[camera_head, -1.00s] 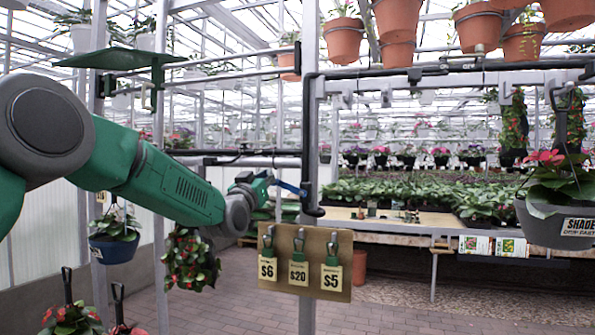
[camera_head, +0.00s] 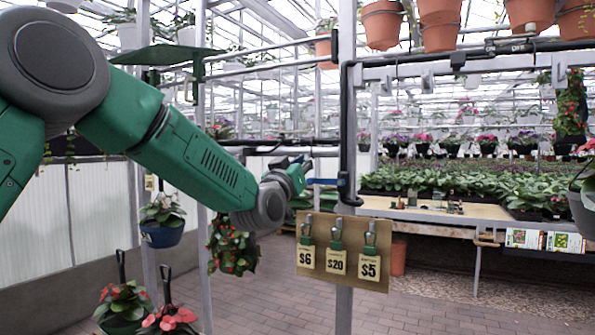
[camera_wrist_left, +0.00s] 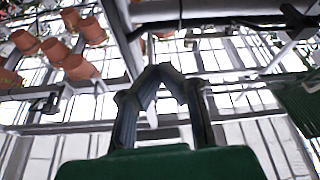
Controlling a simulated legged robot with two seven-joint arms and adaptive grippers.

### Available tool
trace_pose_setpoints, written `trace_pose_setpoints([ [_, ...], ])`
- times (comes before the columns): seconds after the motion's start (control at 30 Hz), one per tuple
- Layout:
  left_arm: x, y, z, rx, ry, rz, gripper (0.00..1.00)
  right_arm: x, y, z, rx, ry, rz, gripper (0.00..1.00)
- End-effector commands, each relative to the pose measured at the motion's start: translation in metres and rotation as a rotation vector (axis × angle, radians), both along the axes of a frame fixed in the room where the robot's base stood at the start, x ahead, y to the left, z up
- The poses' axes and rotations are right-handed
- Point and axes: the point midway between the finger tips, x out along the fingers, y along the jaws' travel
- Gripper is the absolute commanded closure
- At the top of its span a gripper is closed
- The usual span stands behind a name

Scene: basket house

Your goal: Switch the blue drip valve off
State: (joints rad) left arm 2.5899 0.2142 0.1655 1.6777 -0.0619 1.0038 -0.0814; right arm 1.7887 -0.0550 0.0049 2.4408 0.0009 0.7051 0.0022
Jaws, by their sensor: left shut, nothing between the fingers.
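The blue drip valve (camera_head: 324,181) is a small blue lever on the black pipe beside the grey post, in the middle of the head view. Its lever looks about level and points left from the pipe. My left gripper (camera_head: 303,163) is just left of and slightly above the lever. Whether it touches the lever I cannot tell. In the left wrist view the fingers of my left gripper (camera_wrist_left: 163,72) meet at their tips with nothing between them. I cannot make out the valve in that view. My right gripper is not in view.
A board with price tags (camera_head: 345,230) hangs on the grey post (camera_head: 346,130) just below the valve. A green plate (camera_head: 168,54) is at upper left. Hanging plants (camera_head: 232,245) are below my left arm. Terracotta pots (camera_head: 440,22) hang above right.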

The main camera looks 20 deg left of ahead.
Motion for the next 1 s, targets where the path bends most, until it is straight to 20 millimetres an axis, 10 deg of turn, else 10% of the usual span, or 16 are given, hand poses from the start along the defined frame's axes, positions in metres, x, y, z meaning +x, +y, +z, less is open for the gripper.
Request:
trace_pose_setpoints([
  [0.83,-0.026,-0.002,-0.012,-0.001,0.005,0.0,1.0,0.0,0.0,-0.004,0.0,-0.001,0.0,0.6],
  [1.0,-0.022,-0.006,-0.069,0.009,0.113,-0.014,1.0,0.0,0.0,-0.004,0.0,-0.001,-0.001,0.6],
])
